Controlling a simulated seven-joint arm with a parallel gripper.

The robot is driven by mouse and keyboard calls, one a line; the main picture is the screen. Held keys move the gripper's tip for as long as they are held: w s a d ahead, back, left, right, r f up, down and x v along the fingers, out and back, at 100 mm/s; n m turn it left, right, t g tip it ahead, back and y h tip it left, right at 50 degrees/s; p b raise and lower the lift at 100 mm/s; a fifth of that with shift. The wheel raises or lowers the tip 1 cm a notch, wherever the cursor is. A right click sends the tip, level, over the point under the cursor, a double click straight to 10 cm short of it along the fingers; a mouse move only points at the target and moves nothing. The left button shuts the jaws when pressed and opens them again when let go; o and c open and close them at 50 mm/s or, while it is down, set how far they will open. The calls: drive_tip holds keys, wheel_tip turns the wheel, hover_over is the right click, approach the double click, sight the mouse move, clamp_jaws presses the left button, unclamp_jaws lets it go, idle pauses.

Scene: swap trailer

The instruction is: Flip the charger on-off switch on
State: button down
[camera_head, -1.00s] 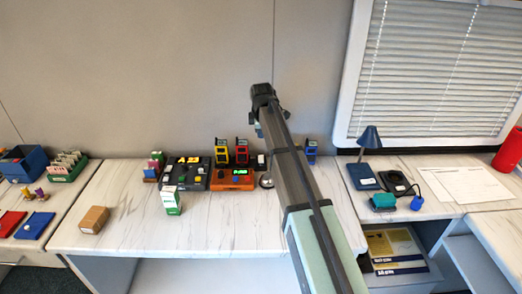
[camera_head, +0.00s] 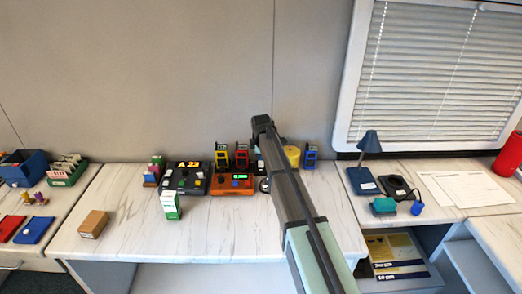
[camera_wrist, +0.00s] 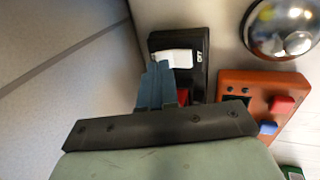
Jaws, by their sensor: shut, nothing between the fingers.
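In the wrist view a black switch box (camera_wrist: 196,80) has a white rocker (camera_wrist: 172,58) across it, with "OFF" lettered beside it. A small red part shows beside my fingers, partly hidden by them. My gripper (camera_wrist: 157,68) is shut and empty. Its blue-grey fingertips overlap the near edge of the rocker in this view; I cannot tell whether they touch it. In the head view my arm hides most of the switch area, and the fingertips are hidden behind the arm.
An orange device (camera_head: 232,184) with red and blue buttons and a silver dome (camera_wrist: 282,25) stand close by. A black console (camera_head: 180,184), a yellow radio (camera_head: 222,155), a red radio (camera_head: 242,155) and a blue radio (camera_head: 311,155) are near. The counter front is mostly clear.

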drive_tip(key=shift+w+f, duration=0.25)
drive_tip(key=shift+f, duration=0.35)
drive_tip(key=shift+w+f+g, duration=0.2)
drive_tip(key=shift+g, duration=0.1)
drive_tip(key=shift+s, duration=0.2)
drive_tip(key=shift+s+r, duration=0.1)
drive_tip(key=shift+s, duration=0.6)
drive_tip(key=v, duration=1.4)
drive_tip(key=shift+s, duration=0.35)
